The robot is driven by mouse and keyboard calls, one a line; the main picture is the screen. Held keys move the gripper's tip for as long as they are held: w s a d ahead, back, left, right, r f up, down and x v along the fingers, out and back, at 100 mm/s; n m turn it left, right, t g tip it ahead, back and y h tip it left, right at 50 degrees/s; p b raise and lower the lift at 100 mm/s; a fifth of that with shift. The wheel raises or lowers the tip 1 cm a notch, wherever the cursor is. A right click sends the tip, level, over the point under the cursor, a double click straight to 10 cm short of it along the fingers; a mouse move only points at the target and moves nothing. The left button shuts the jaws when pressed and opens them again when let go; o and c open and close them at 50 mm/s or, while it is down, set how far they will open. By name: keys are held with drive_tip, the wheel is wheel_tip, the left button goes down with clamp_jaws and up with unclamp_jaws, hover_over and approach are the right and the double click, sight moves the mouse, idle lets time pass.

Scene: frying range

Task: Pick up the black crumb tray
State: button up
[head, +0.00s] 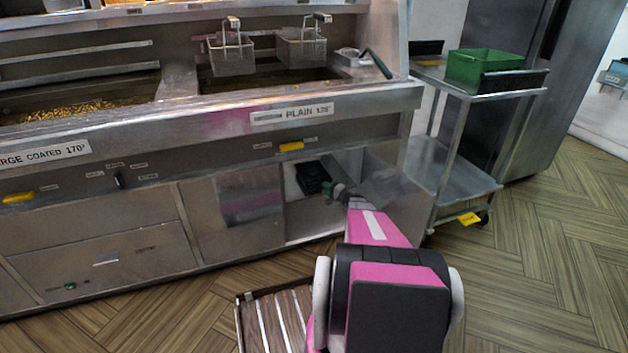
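The black crumb tray (312,177) appears as a small dark object inside the open cabinet (300,212) under the fryer marked PLAIN. My arm reaches forward from the bottom of the head view. My gripper (332,190) is at the cabinet opening, just right of and slightly below the tray. It is small and dark here, so I cannot tell whether its fingers are open or shut, or whether they touch the tray. The far side of the tray is in the cabinet's shadow.
The steel fryer counter (210,115) runs above the cabinet, with two wire baskets (232,55) over the vat. A steel trolley (455,170) with a green bin (483,68) stands to the right. The wooden floor (540,270) at right is clear.

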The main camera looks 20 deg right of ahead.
drive_tip(key=shift+w+a, duration=0.1)
clamp_jaws()
drive_tip(key=shift+r, duration=0.1)
